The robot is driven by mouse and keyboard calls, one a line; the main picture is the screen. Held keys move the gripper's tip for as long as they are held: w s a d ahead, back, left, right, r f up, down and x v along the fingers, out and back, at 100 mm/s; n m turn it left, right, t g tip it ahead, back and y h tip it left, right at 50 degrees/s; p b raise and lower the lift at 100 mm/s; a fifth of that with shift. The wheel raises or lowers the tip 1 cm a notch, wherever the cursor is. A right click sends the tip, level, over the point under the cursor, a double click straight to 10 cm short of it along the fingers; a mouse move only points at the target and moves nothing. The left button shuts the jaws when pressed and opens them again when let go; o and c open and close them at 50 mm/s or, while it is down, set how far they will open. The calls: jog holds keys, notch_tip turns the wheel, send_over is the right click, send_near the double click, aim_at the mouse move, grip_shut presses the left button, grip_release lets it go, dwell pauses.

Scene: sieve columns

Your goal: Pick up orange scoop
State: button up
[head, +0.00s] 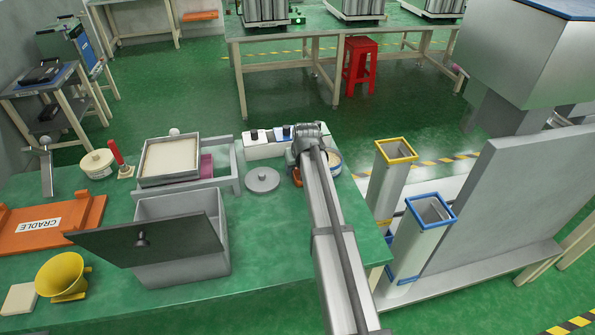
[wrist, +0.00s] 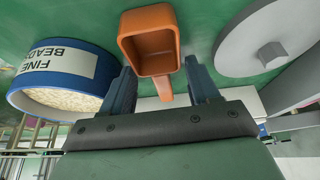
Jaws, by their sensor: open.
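The orange scoop (wrist: 150,22) lies on the green bench top, its open cup facing the wrist camera and its short handle (wrist: 166,88) pointing back toward my gripper. In the head view a bit of the scoop (head: 297,180) shows beside my arm, and the rest is hidden. My gripper (wrist: 160,67) is open, with one finger on each side of the scoop's handle and the near part of its cup. I cannot tell whether either finger touches it. In the head view my gripper (head: 294,160) is over the bench near its back edge.
A blue-rimmed tub labelled FINE BEADS (wrist: 62,78) stands close to the left finger in the wrist view. A round grey lid (head: 262,180) lies on the other side. A white rack (head: 265,150) stands behind. Tall square columns (head: 390,175) stand at the right.

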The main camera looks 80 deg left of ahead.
jog(key=shift+c, duration=0.2)
jog(key=c, duration=0.7)
